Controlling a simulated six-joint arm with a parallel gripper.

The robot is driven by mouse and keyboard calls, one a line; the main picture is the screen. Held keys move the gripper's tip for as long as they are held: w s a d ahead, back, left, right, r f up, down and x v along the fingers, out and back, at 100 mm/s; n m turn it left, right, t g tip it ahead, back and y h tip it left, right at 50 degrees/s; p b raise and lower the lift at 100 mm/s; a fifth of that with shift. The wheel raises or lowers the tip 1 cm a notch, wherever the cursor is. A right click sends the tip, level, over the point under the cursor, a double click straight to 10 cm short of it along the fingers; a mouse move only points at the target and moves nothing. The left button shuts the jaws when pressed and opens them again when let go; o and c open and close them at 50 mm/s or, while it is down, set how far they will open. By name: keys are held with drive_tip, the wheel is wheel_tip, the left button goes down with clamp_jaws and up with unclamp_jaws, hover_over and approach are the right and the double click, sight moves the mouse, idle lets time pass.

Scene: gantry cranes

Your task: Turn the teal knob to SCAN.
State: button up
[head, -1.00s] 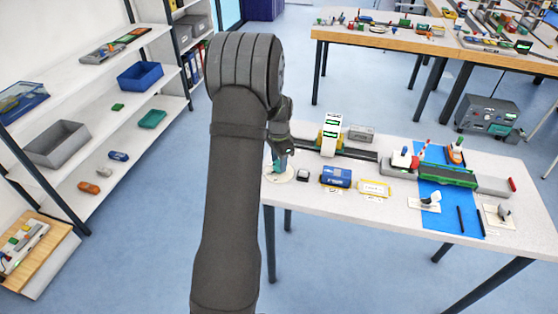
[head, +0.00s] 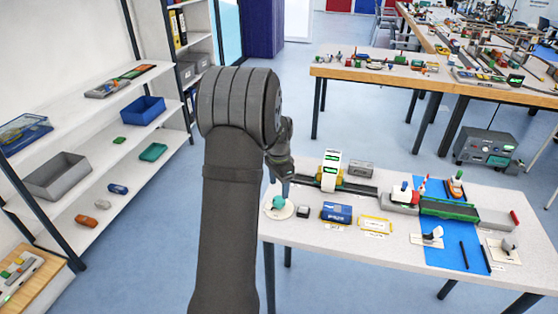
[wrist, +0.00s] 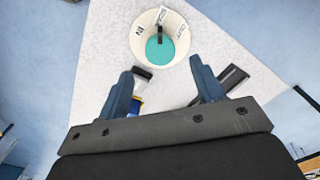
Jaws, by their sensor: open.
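The teal knob (wrist: 160,50) sits on a round cream dial plate (wrist: 141,52) at the table's near left corner. In the head view the teal knob (head: 278,202) is partly visible just below my gripper (head: 284,190). In the wrist view a black pointer mark on the knob points toward the top label (wrist: 160,14), which is too blurred to read surely. Another label on the left seems to read IN, and a third is at the right. My gripper (wrist: 161,72) is open and empty, its two blue fingers apart; the knob shows beyond the fingertips, not between them.
A small dark-topped block (head: 303,211) and a blue box (head: 337,213) stand right of the dial. A yellow-framed card (head: 374,225) lies farther right. A dark rail with a white-and-yellow crane (head: 331,168) runs behind. The shelf (head: 100,125) is at the left.

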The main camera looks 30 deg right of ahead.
sight(279, 199)
wheel_tip(279, 199, up, 12)
idle(0.3)
idle(0.6)
wheel_tip(279, 199, down, 18)
drive_tip(key=shift+r, duration=0.2)
idle(0.3)
